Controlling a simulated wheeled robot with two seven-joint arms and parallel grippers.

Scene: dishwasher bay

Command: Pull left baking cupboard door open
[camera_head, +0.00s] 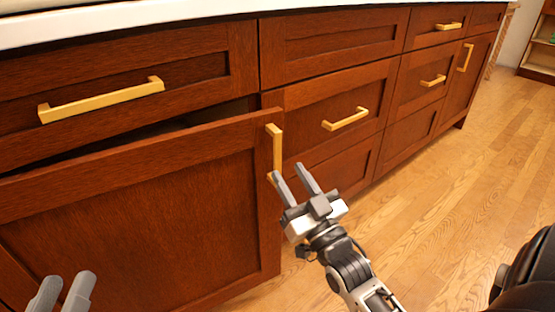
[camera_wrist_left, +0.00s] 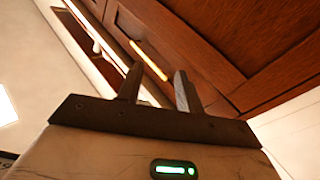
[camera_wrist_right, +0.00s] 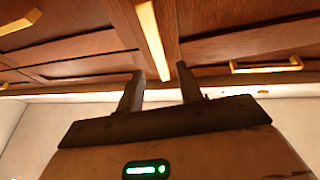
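The left cupboard door (camera_head: 130,215) is dark red-brown wood and stands ajar, with a dark gap along its top edge. Its vertical gold handle (camera_head: 277,148) is near the door's right edge. My right gripper (camera_head: 292,172) is open at the lower end of this handle. In the right wrist view the handle (camera_wrist_right: 151,38) lies between the lines of the two fingers; I cannot tell whether they touch it. My left gripper (camera_head: 63,285) is open and empty at the bottom left, in front of the door. In the left wrist view its fingers (camera_wrist_left: 157,80) are apart.
A drawer with a long gold handle (camera_head: 102,98) is above the door. More drawers with gold handles (camera_head: 346,119) line the cabinet to the right. A white countertop (camera_head: 130,18) runs above. The wooden floor (camera_head: 455,190) at the right is clear.

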